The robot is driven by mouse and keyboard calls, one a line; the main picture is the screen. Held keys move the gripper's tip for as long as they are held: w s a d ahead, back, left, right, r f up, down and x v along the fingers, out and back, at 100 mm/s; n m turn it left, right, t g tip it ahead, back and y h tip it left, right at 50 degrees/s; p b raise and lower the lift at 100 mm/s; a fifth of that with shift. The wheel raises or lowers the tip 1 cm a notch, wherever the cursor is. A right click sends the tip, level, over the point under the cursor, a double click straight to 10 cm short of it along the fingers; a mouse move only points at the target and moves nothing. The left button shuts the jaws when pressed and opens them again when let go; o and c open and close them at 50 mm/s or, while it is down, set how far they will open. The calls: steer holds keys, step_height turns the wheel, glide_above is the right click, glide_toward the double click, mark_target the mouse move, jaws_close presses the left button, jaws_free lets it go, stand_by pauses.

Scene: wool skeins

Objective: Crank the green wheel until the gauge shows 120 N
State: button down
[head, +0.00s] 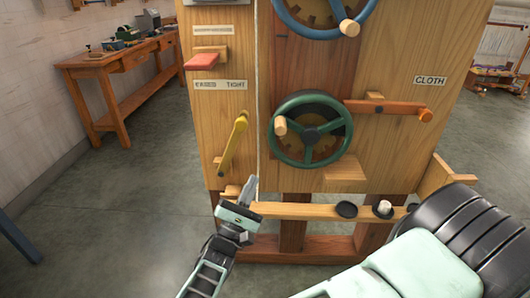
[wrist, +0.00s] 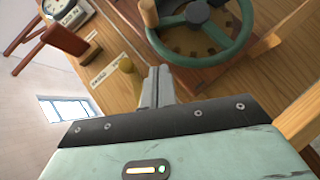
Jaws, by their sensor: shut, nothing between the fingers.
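The green wheel (head: 311,133) is mounted on the wooden panel, with a pale wooden crank knob (head: 281,125) at the left of its rim. In the wrist view the wheel (wrist: 197,14) is at the top and its knob (wrist: 149,13) at its left. My gripper (head: 249,186) is shut and empty, below and left of the wheel and apart from it. Its closed fingers (wrist: 157,84) point up towards the panel in the wrist view. A white round dial (wrist: 66,9), perhaps the gauge, is cut off at the wrist view's top left; its reading is not legible.
A yellow lever (head: 233,143) is close left of my fingers. A red lever (head: 201,62) is above it, a blue wheel (head: 330,32) above the green one, and an orange lever (head: 390,107) to the right. A wooden ledge (head: 295,211) runs below. A workbench (head: 120,60) stands far left.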

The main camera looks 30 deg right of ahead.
steer(key=s+r+p+x, duration=0.1)
steer(key=x, duration=0.5)
steer(key=s+r+p+x, duration=0.1)
steer(key=x, duration=0.5)
steer(key=shift+r+p, duration=0.2)
steer(key=shift+p, duration=0.15)
steer(key=shift+w, duration=0.1)
steer(key=shift+d+r+m+g+p, duration=0.25)
steer(key=shift+r+m+g+p, duration=0.75)
steer(key=shift+m+p, duration=0.1)
steer(key=shift+f, duration=0.1)
